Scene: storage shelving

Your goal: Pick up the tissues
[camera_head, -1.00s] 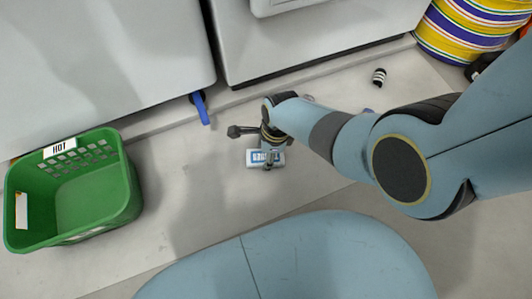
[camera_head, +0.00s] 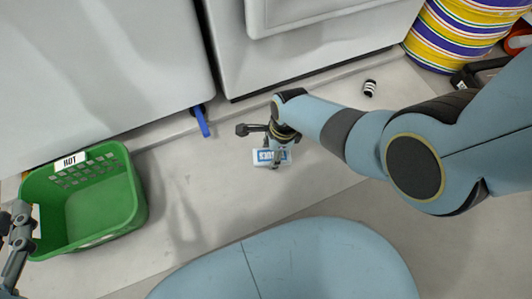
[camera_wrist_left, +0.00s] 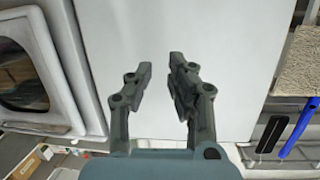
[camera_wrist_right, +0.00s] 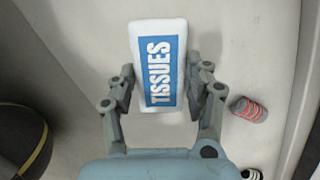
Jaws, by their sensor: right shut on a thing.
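The tissues (camera_wrist_right: 157,62) are a white pack with a blue label reading TISSUES. In the right wrist view the pack lies between the two fingers of my right gripper (camera_wrist_right: 160,92), which is shut on its sides. In the head view the tissues (camera_head: 262,157) show partly behind my right gripper (camera_head: 277,150), over the pale floor strip before the white cabinets. I cannot tell whether the pack touches the floor. My left gripper (camera_wrist_left: 158,82) is open and empty in the left wrist view, in front of a white panel. It also shows at the head view's left edge (camera_head: 18,222).
A green basket (camera_head: 136,205) labelled HOT stands at the left. A blue-handled thing (camera_head: 202,122) lies by the cabinet. A striped can (camera_head: 370,88) lies at the upper right, near a multicoloured striped bin (camera_head: 455,35). A red-striped grey can (camera_wrist_right: 249,109) lies right of my right gripper. Floor between basket and tissues is clear.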

